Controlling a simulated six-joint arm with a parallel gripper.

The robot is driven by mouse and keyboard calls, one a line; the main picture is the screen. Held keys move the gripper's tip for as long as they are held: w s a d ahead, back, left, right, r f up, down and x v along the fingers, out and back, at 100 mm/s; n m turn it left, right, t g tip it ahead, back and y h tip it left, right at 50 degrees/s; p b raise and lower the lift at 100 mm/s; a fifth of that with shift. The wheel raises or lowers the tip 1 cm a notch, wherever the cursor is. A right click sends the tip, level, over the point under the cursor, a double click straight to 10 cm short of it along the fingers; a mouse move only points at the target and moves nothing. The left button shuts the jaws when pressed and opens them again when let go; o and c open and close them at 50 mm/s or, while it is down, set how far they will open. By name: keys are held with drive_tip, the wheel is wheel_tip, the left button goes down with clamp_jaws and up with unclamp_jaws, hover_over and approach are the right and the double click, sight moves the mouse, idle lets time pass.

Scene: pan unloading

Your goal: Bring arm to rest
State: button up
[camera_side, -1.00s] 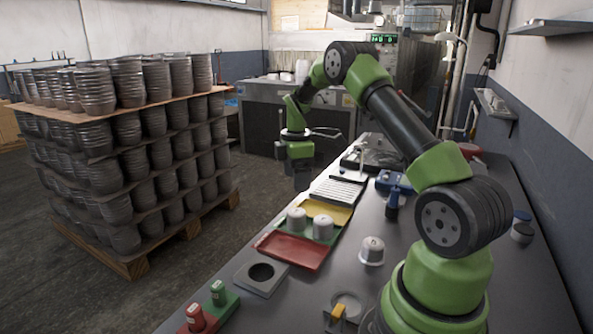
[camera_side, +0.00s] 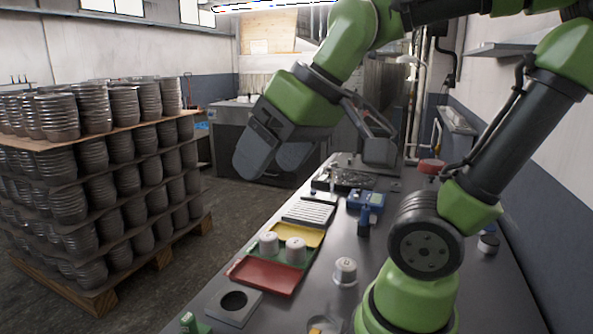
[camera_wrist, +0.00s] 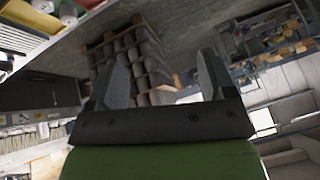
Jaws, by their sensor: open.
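My gripper (camera_side: 278,152) is raised in the air above the floor, left of the bench, in the side view. Its two dark jaws are apart with nothing between them. In the wrist view my gripper (camera_wrist: 160,85) also shows its jaws spread, with the pallet of stacked pans (camera_wrist: 135,55) in the distance beyond them. My arm is folded up high over the bench.
The pallet stack (camera_side: 85,190) stands on the floor at left. The bench (camera_side: 335,305) holds a red tray (camera_side: 262,277), a yellow tray (camera_side: 305,234), white-grey cups (camera_side: 345,270), a blue device (camera_side: 366,199) and a square holder with a hole (camera_side: 215,305).

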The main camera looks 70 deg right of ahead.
drive_tip(key=shift+m+t+y, duration=0.4)
drive_tip(key=shift+m, duration=0.4)
drive_tip(key=s, duration=0.1)
drive_tip(key=s+a, duration=0.1)
drive_tip(key=s+f, duration=0.1)
drive_tip(key=shift+s+a, duration=0.3)
drive_tip(key=shift+a, duration=0.05)
